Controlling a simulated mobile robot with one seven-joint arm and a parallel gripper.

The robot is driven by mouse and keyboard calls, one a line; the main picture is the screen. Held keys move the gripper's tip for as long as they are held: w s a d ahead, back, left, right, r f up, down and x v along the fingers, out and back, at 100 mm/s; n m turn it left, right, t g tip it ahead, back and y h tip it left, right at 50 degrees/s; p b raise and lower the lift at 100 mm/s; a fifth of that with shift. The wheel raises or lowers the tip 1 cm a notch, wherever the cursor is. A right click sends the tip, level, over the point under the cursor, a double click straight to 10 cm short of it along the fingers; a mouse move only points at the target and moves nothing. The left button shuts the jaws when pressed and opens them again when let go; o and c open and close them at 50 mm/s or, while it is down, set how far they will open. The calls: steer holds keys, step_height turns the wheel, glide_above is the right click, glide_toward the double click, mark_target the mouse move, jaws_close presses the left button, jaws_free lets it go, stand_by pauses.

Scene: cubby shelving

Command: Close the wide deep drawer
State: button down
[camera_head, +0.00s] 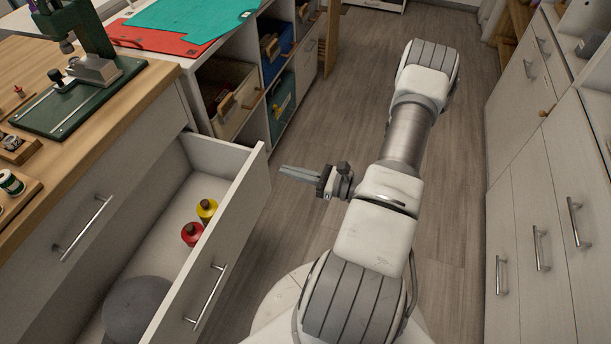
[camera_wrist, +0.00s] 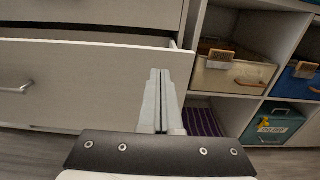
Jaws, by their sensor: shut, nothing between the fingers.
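The wide deep drawer (camera_head: 222,256) is pulled out of the wooden-topped cabinet at the left in the head view. It holds a red bottle, a yellow bottle and a round grey thing. Its bar handle (camera_head: 206,297) is on the front face. My gripper (camera_head: 284,172) is shut and empty, pointing left near the far end of the drawer front. In the wrist view my gripper (camera_wrist: 160,75) shows before the right part of the drawer front (camera_wrist: 90,85). I cannot tell whether it touches the front.
Open cubbies with a beige bin (camera_wrist: 228,75), a blue bin (camera_wrist: 297,82) and a teal bin (camera_wrist: 272,122) stand beyond the drawer. White cabinets (camera_head: 535,200) line the right side. The grey wood floor (camera_head: 310,130) between is clear. A closed upper drawer (camera_head: 90,225) sits above the open one.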

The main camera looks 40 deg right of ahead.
mark_target(255, 161)
steer(key=b+x, duration=0.1)
steer(key=x, duration=0.6)
steer(key=b+x, duration=0.1)
steer(key=x, duration=2.4)
steer(key=shift+a+r, duration=0.2)
steer(key=shift+d, duration=0.1)
